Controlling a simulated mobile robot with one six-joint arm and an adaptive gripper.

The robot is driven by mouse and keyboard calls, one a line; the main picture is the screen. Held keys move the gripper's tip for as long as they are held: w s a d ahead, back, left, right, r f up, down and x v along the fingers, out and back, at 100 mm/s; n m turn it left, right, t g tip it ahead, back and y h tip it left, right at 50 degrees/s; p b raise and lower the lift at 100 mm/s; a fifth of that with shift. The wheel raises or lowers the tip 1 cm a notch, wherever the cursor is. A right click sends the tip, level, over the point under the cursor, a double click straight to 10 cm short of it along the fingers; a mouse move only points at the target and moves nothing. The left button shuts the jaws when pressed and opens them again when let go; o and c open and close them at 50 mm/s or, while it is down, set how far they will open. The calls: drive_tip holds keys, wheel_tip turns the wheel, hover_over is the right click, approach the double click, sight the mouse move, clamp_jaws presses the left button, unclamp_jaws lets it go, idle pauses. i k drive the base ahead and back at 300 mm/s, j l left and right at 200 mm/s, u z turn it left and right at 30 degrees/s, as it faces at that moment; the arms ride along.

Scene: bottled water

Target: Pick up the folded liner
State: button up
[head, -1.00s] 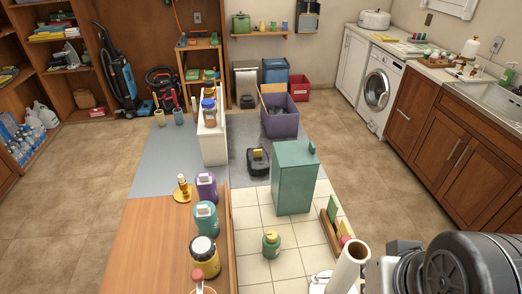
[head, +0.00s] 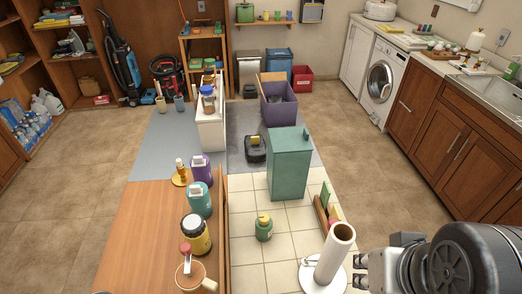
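I cannot make out a folded liner for certain in the head view. A purple bin (head: 286,116) stands on the grey mat with dark contents and a tan flat piece (head: 272,77) at its back edge; I cannot tell what these are. My gripper (head: 361,272) is at the lower right, pointing left, beside the white paper towel roll (head: 330,262). Its fingers are small and partly cut off from clear view, so I cannot tell whether it is open. I see nothing held in it.
A wooden counter (head: 135,240) with jars, bottles and a mug (head: 196,278) lies at lower left. A green lidded bin (head: 289,165) and a small green bottle (head: 264,228) stand on pale tiles. A black low device (head: 255,149) sits on the mat. Brown floor is open at left.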

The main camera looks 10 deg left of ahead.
sight(254, 146)
drive_tip(key=l+u, duration=0.25)
drive_tip(key=l, duration=1.05)
drive_tip(key=l+u, duration=0.25)
drive_tip(key=l, duration=1.05)
drive_tip(key=i+l+u, duration=0.25)
drive_tip(key=i, duration=0.35)
drive_tip(key=i+l+u, duration=0.2)
drive_tip(key=i, duration=0.4)
drive_tip(key=i+l+u, duration=0.25)
drive_tip(key=i+l, duration=0.2)
drive_tip(key=i+j, duration=0.45)
drive_tip(key=i, duration=0.15)
drive_tip(key=j+u, duration=0.05)
